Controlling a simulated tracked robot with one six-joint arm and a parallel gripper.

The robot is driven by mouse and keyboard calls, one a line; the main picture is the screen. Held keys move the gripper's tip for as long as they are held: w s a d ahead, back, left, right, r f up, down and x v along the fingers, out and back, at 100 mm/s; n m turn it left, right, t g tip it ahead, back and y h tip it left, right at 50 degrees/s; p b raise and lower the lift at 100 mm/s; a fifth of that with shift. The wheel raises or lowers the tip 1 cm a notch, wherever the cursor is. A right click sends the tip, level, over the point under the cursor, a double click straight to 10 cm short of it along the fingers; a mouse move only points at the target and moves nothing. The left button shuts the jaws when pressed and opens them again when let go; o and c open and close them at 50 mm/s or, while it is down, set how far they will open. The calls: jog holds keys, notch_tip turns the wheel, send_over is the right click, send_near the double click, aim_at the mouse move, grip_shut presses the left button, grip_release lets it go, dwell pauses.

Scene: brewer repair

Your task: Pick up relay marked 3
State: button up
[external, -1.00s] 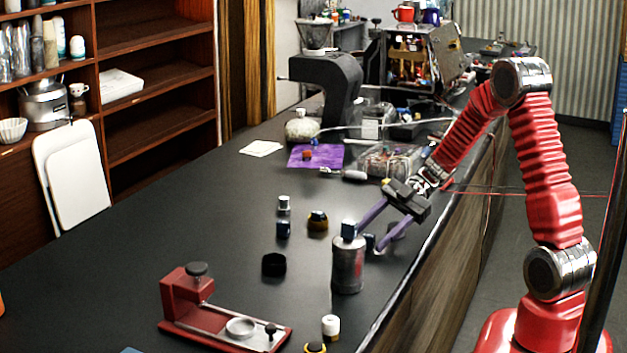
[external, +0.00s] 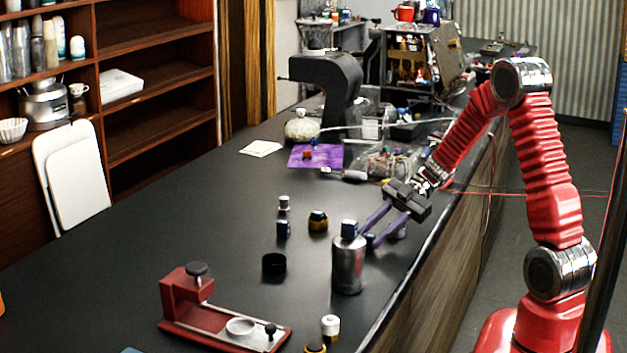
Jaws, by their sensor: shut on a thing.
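My gripper (external: 367,239), with two purple fingers, reaches down to the black counter near its right edge, just behind a metal canister.
The metal canister (external: 348,262) with a blue cap stands close in front of my fingers. A black ring (external: 274,264), a dark and yellow jar (external: 318,221) and a red press (external: 215,310) are to the left. Clutter and cables (external: 392,160) lie behind.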

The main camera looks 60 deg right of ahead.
grip_shut()
notch_tip(320, 180, up, 10)
dwell(0.6)
jog(key=shift+d, duration=0.1)
dwell(0.4)
